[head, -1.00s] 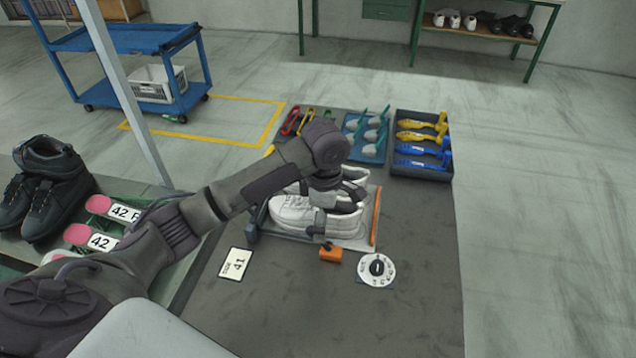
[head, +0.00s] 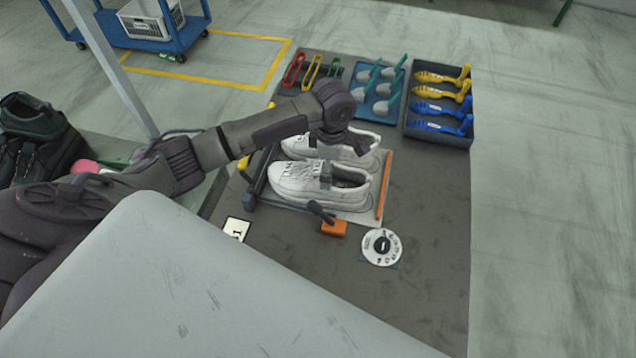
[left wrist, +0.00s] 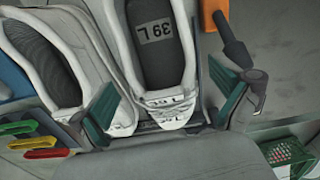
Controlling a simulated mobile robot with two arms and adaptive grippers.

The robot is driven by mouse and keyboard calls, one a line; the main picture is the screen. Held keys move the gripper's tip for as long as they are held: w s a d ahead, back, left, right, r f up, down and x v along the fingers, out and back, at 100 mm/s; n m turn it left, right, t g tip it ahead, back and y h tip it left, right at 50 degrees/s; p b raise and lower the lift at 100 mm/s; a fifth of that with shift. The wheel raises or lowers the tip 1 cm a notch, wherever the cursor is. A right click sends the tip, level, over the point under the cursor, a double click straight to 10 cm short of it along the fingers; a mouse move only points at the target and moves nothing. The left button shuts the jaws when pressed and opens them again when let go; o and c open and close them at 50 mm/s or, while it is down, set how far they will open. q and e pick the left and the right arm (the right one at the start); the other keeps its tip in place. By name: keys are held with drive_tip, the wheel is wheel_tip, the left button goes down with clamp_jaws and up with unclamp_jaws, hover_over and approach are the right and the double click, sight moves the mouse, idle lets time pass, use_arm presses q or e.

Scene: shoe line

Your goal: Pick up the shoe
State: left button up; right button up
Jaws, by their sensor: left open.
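A pair of white shoes lies side by side on a pale board with an orange edge strip. The near shoe (head: 300,183) shows a "39 L" insole label in the left wrist view (left wrist: 160,65); the far shoe (head: 350,150) is at the left there (left wrist: 45,60). My left gripper (head: 340,155) is over the pair and hides part of both. In the left wrist view its open fingers (left wrist: 168,100) stand apart, with the near shoe's end between them in the picture. I cannot tell whether they touch it. My right gripper is not in view.
An orange block (head: 334,229) with a dark handle and a round white dial (head: 381,247) are in front of the shoes. Behind are coloured loops (head: 312,72), a blue holder (head: 378,92) and a dark tray (head: 462,137) of yellow and blue shoe trees. The mat's right side is clear.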

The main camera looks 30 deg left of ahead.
use_arm(q)
drive_tip(key=shift+a+f+p, duration=0.2)
drive_tip(key=shift+f, duration=1.35)
drive_tip(key=shift+a+f+p, duration=0.2)
drive_tip(key=shift+f, duration=1.3)
drive_tip(key=shift+r, duration=0.1)
drive_tip(key=c, duration=1.1)
